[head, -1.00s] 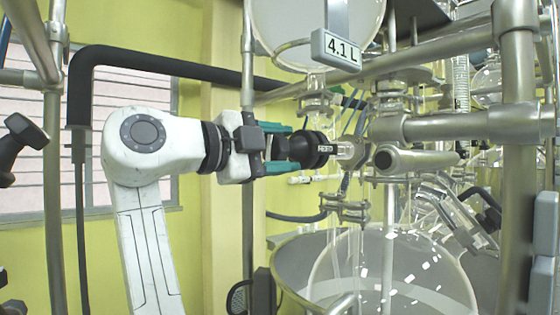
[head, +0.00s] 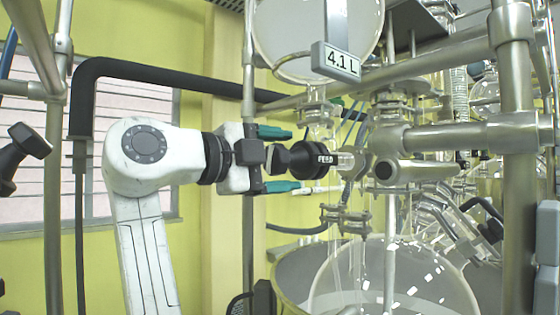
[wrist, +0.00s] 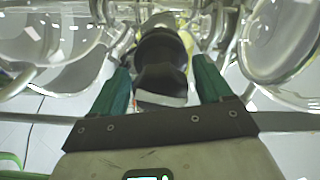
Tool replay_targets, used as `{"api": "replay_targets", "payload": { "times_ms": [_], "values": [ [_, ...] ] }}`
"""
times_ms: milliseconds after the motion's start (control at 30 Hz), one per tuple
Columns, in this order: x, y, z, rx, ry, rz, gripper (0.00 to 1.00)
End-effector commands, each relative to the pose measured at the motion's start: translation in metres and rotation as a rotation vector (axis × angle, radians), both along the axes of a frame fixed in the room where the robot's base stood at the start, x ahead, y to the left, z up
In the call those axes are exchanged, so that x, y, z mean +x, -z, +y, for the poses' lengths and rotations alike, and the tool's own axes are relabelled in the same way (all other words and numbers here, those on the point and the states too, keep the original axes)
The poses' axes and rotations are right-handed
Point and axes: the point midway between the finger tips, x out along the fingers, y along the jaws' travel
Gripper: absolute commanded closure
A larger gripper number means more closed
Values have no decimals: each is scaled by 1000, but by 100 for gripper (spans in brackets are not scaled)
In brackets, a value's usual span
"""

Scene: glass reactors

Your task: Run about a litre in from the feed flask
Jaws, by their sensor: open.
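The feed flask (head: 300,30) is a round glass vessel at the top, with a display (head: 336,61) reading 4.1 L. Below it is a black valve knob (head: 320,160) marked FEED, on a glass valve. My gripper (head: 294,160) is open, its green fingers apart above and below the knob's handle, with gaps on both sides. In the wrist view the knob (wrist: 161,65) stands between the spread fingers of my gripper (wrist: 162,78). The large glass reactor vessel (head: 345,275) sits in a metal bath below. I cannot tell the valve's flow state.
Metal frame posts (head: 517,160) and crossbars surround the glassware at the right. A black bent pipe (head: 180,70) runs behind my arm. Another black handle (head: 24,150) is at the far left. Glassware crowds both sides in the wrist view.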

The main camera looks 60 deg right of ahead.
Motion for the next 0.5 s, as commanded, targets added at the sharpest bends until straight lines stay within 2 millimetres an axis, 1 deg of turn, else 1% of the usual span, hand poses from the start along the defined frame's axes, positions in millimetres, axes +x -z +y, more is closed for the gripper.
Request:
{"api": "replay_targets", "payload": {
  "times_ms": [167,267,367,500],
  "values": [
    [0,0,0,0,0,-1,22],
    [1,0,4,-1,0,-1,22],
    [4,0,15,-1,-1,-1,22],
    [12,1,41,-1,-2,0,22]
  ]
}}
